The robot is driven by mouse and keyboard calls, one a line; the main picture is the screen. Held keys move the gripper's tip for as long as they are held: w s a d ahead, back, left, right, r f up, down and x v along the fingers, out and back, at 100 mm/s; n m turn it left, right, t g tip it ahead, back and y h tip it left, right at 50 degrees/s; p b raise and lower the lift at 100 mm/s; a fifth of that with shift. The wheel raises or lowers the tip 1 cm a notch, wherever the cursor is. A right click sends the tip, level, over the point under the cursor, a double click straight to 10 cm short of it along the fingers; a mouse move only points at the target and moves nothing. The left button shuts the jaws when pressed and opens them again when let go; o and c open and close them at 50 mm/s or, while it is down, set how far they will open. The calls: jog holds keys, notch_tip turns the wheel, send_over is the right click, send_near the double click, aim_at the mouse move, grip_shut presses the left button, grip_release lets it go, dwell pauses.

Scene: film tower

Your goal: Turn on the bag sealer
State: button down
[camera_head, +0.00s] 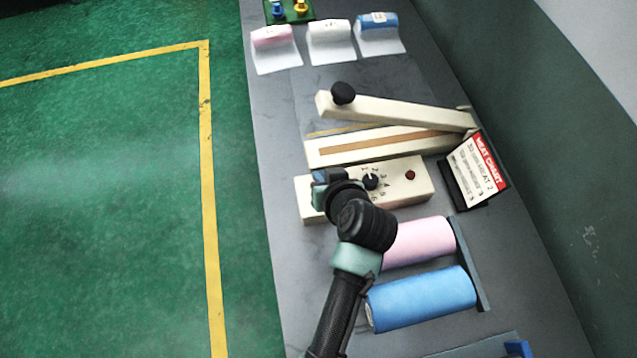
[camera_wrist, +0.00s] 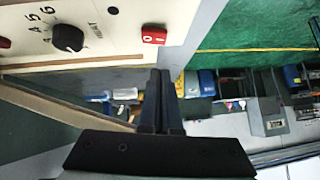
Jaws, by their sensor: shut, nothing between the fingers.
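The bag sealer (camera_head: 322,153) is a cream machine on the grey bench, with its long black-knobbed lever arm (camera_head: 400,110) raised. Its front control panel (camera_head: 418,190) has a black numbered dial (camera_head: 371,181) and a small dark red lamp (camera_head: 410,174). In the wrist view, the red rocker switch (camera_wrist: 154,35), marked 0 and 1, sits beside the dial (camera_wrist: 68,38). My gripper (camera_wrist: 160,72) is shut and empty, its fingertips just below the switch in that picture, seemingly apart from it. In the head view my wrist hides the switch at the panel's left end.
A pink roll (camera_head: 420,242) and a blue roll (camera_head: 422,298) lie near my arm. A heat chart stand (camera_head: 478,172) is right of the panel. Several bag stacks (camera_head: 330,42) lie at the far end. Green floor is open left of the bench.

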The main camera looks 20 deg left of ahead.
jog(key=shift+s+a+f, duration=0.1)
jog(key=shift+s+f, duration=0.05)
jog(key=shift+f, duration=0.8)
jog(key=shift+s+a+f, duration=0.1)
jog(key=shift+f, duration=0.85)
